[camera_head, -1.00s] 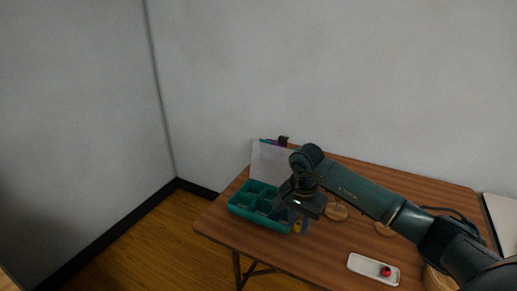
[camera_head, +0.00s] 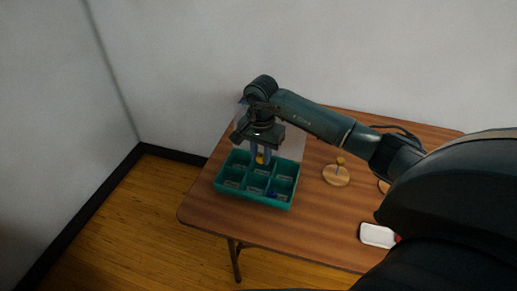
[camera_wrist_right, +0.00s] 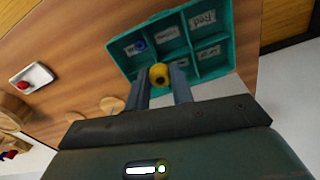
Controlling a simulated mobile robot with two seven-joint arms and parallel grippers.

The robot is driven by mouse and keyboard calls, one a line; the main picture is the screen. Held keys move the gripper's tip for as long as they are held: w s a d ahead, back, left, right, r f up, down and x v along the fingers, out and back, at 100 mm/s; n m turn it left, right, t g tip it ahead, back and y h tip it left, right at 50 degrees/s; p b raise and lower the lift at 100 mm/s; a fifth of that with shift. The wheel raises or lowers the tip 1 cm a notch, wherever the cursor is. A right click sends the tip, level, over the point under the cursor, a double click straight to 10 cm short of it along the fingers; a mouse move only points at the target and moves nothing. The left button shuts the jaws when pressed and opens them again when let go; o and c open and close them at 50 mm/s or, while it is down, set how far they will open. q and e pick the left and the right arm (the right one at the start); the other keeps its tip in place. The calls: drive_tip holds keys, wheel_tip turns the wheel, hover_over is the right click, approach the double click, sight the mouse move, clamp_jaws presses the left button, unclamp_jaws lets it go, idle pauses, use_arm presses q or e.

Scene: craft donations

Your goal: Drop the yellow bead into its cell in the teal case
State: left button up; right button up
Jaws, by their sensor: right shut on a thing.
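My right gripper (camera_head: 260,158) is shut on the yellow bead (camera_head: 260,160), with its fingers pointing down over the back-middle part of the teal case (camera_head: 252,199). In the right wrist view the yellow bead (camera_wrist_right: 160,74) sits between the two fingertips (camera_wrist_right: 160,84), in front of the case (camera_wrist_right: 231,45). The case is open, with several labelled cells; one label reads "Red", and the others are hard to read. A blue bead (camera_wrist_right: 140,46) lies in one cell. The cell under the yellow bead is partly hidden. My left gripper is not in view.
A wooden stand (camera_head: 336,177) with a yellowish top is right of the case on the brown table (camera_head: 305,225). A white tray (camera_head: 377,236) is nearer the front; a red bead (camera_wrist_right: 23,85) lies in it. A pale upright panel (camera_head: 293,142) stands behind the case.

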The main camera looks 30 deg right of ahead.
use_arm(q)
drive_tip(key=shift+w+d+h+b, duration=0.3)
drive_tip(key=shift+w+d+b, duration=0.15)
drive_tip(key=shift+b, duration=0.65)
use_arm(e)
wheel_tip(320, 180, down, 5)
drive_tip(key=shift+r, duration=0.15)
drive_tip(key=o, duration=1)
drive_tip(key=shift+o, duration=0.2)
drive_tip(key=shift+r, duration=0.1)
use_arm(q)
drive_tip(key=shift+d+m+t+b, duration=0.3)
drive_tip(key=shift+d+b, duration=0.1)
drive_tip(key=shift+b, duration=0.25)
use_arm(e)
wheel_tip(320, 180, up, 13)
drive_tip(key=shift+a, duration=0.1)
